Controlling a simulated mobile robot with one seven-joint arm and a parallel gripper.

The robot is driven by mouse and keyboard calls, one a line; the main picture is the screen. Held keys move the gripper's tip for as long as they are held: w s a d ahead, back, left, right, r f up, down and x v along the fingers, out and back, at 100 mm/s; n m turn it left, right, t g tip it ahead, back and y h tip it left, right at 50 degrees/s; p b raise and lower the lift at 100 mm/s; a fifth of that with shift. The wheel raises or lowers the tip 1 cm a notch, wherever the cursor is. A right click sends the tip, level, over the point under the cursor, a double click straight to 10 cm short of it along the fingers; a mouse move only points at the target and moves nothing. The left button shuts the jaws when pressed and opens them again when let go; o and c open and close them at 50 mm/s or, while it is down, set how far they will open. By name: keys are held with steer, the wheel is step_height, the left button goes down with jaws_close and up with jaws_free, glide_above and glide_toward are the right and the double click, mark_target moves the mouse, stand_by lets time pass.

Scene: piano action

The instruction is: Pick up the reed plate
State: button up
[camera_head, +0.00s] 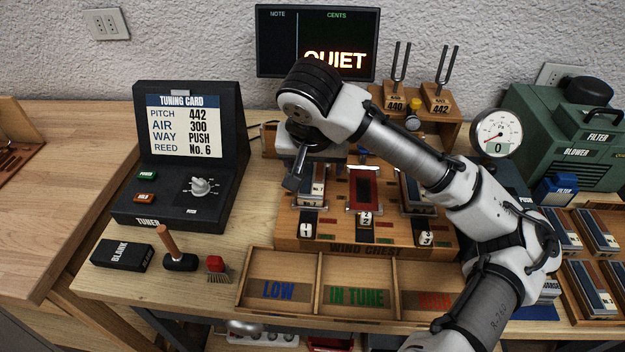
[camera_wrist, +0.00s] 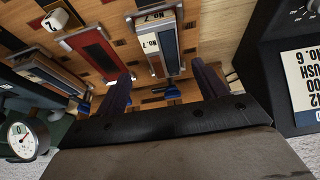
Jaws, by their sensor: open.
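A reed plate (camera_head: 311,192) with a white "No. 7" label and dark blue and pale strips sits at the left station of the wooden wind chest (camera_head: 350,239), behind the white knob 1. In the wrist view the plate (camera_wrist: 160,50) lies ahead of the fingers, roughly between their lines, apart from both. My gripper (camera_wrist: 163,88) is open and empty. In the head view my gripper (camera_head: 293,180) is over the plate's left rear, and my wrist hides part of the chest behind it.
A red-framed slot (camera_head: 365,188) is at the middle station, and another plate (camera_head: 414,190) at the right one. A three-part wooden tray (camera_head: 318,314) lies in front, the tuner (camera_head: 173,197) at left. The gauge (camera_head: 495,134) and green blower (camera_head: 580,140) are at right.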

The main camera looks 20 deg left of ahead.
mark_target(312, 178)
steer(key=shift+a+p+x, duration=0.15)
steer(key=shift+p+x, duration=0.1)
steer(key=shift+x, duration=1.15)
steer(key=shift+a+p+x, duration=0.1)
steer(key=shift+p+x, duration=0.1)
steer(key=shift+x, duration=1.15)
steer(key=shift+s, duration=0.15)
steer(key=shift+c, duration=0.3)
steer(key=c, duration=1.1)
steer(key=shift+o, duration=0.2)
steer(key=shift+r, duration=0.1)
